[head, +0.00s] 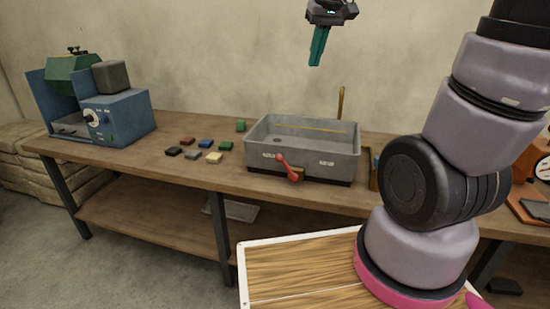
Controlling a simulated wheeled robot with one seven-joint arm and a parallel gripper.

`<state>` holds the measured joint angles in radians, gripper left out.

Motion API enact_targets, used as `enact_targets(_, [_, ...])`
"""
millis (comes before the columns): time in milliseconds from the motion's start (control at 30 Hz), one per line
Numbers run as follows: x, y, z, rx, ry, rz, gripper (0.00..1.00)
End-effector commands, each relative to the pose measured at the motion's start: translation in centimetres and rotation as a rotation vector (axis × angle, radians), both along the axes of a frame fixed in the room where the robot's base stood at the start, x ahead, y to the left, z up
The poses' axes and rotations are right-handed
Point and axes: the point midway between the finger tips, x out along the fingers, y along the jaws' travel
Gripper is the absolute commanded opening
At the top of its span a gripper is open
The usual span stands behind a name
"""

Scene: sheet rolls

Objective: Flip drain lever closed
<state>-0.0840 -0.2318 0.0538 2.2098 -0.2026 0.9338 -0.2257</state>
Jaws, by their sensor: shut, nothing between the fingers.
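The drain lever (289,168) is red and sits on the front face of a grey rectangular basin (347,140). It slants down to the right from its pivot, its lower end near a small brass fitting. A dark round drain spot shows on the basin floor. My gripper (317,62) is above and behind the basin, well apart from the lever. Its teal fingers point down and are shut with nothing between them.
The basin stands on a wooden workbench (190,165). Several small coloured blocks (205,144) lie left of it. A blue machine (118,117) stands at the bench's left end. A brass rod (340,102) rises behind the basin. The air above the basin is free.

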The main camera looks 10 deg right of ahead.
Motion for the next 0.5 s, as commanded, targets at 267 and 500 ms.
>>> enact_targets(267, [7.3,2.8,-5.6,-0.130,0.115,0.234,0.00])
enact_targets(500, [12.5,5.7,-12.2,-0.222,0.207,0.445,0.00])
